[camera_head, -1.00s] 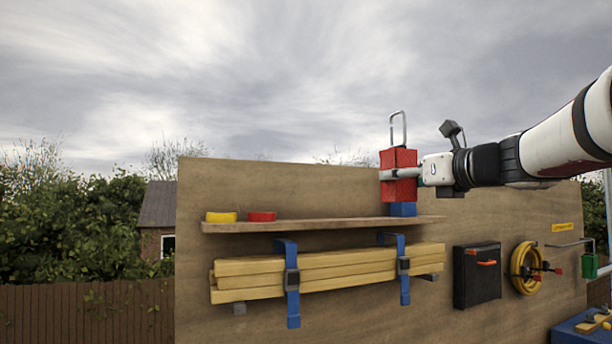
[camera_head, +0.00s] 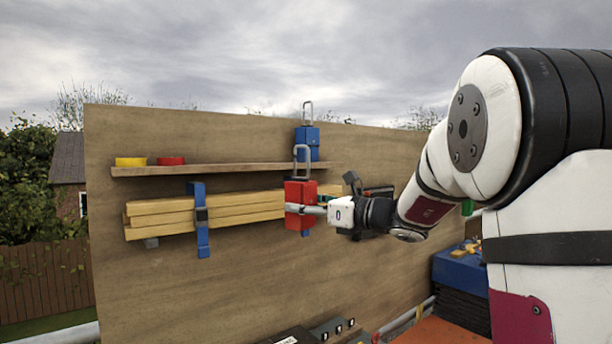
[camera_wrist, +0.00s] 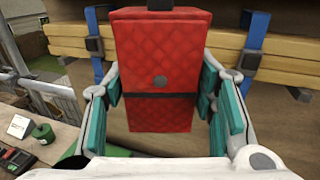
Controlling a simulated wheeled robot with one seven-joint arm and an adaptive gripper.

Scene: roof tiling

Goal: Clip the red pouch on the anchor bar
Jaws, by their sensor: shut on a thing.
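The red pouch (camera_head: 299,193), a quilted box shape with a metal loop (camera_head: 302,153) on top, is held upright in front of the board, below the shelf. It fills the middle of the wrist view (camera_wrist: 160,62). My gripper (camera_wrist: 162,92) is shut on it, with teal-padded fingers on both sides; its white body also shows in the head view (camera_head: 312,209). A green item (camera_head: 467,207), perhaps a pouch, peeks out behind my arm. I cannot make out the anchor bar now; my arm covers that side of the board.
Strapped planks (camera_head: 165,215) hang below. A blue case (camera_head: 462,268) stands lower right. The board's lower left is bare.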

